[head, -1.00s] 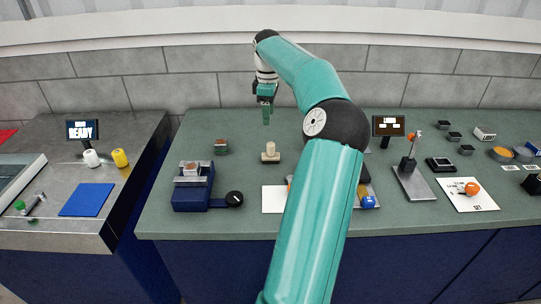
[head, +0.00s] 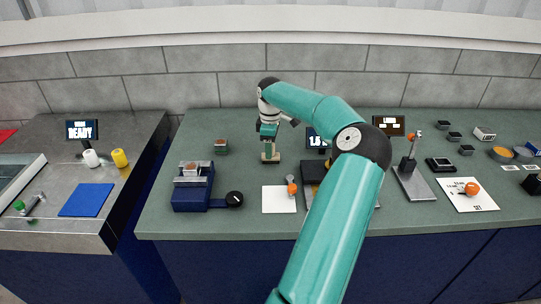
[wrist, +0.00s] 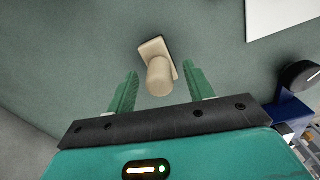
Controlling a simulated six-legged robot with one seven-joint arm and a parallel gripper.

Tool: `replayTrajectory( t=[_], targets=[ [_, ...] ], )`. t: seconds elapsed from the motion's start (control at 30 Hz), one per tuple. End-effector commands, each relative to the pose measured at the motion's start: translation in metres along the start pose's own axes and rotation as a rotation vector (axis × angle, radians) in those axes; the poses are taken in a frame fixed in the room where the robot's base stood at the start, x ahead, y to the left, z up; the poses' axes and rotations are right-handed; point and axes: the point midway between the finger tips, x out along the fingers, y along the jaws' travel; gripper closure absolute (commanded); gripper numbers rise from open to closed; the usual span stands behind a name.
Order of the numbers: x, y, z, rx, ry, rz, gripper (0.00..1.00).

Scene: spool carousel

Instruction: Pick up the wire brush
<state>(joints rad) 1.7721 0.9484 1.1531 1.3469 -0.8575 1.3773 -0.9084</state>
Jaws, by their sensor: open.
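The wire brush appears to be the tan piece with a flat rectangular base and a rounded upright handle; no bristles show. It stands on the green bench, its base (head: 270,158) partly covered by my gripper (head: 268,142) in the head view. In the wrist view, the brush (wrist: 159,75) has its handle pointing towards the camera. My gripper (wrist: 160,83) is open, with one green finger on each side of the handle and gaps on both sides. I cannot tell how far the fingertips are above the base.
A blue device (head: 190,190) with a black knob (head: 234,199) stands left of the brush. Bench around the brush is clear.

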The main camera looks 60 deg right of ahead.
Motion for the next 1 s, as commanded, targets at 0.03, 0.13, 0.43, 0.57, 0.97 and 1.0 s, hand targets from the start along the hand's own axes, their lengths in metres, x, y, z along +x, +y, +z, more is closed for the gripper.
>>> replayTrajectory(
  t=[0.03,0.13,0.43,0.57,0.97,1.0],
  targets=[
    [0.001,0.000,0.000,0.001,0.001,0.001,0.48],
    [0.001,0.000,0.000,0.001,0.000,0.001,0.48],
    [0.001,0.000,0.000,0.001,-0.001,0.001,0.91],
    [0.001,0.000,0.000,0.001,-0.001,0.001,0.99],
    [-0.014,0.001,0.001,0.001,-0.003,0.002,0.99],
    [-0.019,0.001,0.001,0.002,-0.003,0.003,0.99]
  ],
)
